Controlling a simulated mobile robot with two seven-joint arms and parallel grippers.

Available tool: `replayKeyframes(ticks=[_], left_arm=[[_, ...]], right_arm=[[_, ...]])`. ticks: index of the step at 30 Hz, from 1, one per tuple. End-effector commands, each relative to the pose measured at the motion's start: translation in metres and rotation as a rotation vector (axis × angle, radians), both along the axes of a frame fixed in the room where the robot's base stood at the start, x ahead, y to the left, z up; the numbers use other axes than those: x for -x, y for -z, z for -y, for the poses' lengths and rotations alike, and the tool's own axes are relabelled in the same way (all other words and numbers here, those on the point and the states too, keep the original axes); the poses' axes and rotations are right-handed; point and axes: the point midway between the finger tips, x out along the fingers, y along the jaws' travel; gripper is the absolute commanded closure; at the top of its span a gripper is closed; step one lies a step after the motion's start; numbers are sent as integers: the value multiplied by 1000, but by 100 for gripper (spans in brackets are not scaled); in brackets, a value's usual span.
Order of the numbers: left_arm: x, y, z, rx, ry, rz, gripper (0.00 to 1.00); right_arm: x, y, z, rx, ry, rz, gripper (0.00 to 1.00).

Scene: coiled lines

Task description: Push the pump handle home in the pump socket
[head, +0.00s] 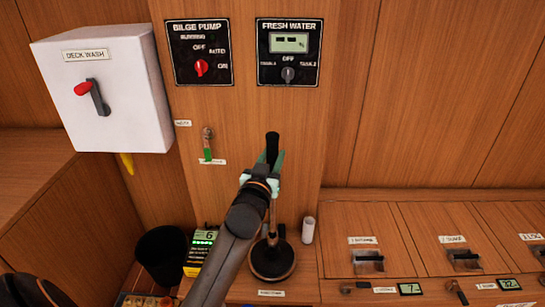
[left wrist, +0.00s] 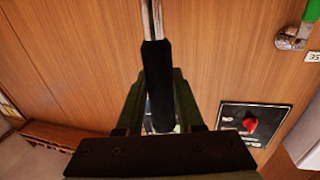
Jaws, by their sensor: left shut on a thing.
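The pump handle has a black grip (head: 272,147) and a thin metal rod. My left gripper (head: 273,168) is shut on the black grip, which stands about upright. In the left wrist view the black grip (left wrist: 157,85) lies between the fingers, with the bare rod (left wrist: 152,20) running out of the top of the picture. The pump socket is on a round black base (head: 272,260) on the counter below. The rod runs down toward this base. The gripper and forearm hide part of it, and I cannot tell how deep the rod sits. My right gripper is not in view.
A white cylinder (head: 308,230) stands just right of the base. A black bin (head: 162,255) and a box with a green display (head: 200,250) are to the left. A small green-handled valve (head: 207,145) and the bilge pump panel (head: 199,52) are on the wall.

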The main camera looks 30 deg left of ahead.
Motion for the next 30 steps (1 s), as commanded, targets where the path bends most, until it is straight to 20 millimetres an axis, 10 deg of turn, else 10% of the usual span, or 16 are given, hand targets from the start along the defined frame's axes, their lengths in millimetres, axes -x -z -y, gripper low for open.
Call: replayKeyframes(ticks=[30], left_arm=[[0,25,0,0,0,3,100]], right_arm=[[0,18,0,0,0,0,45]])
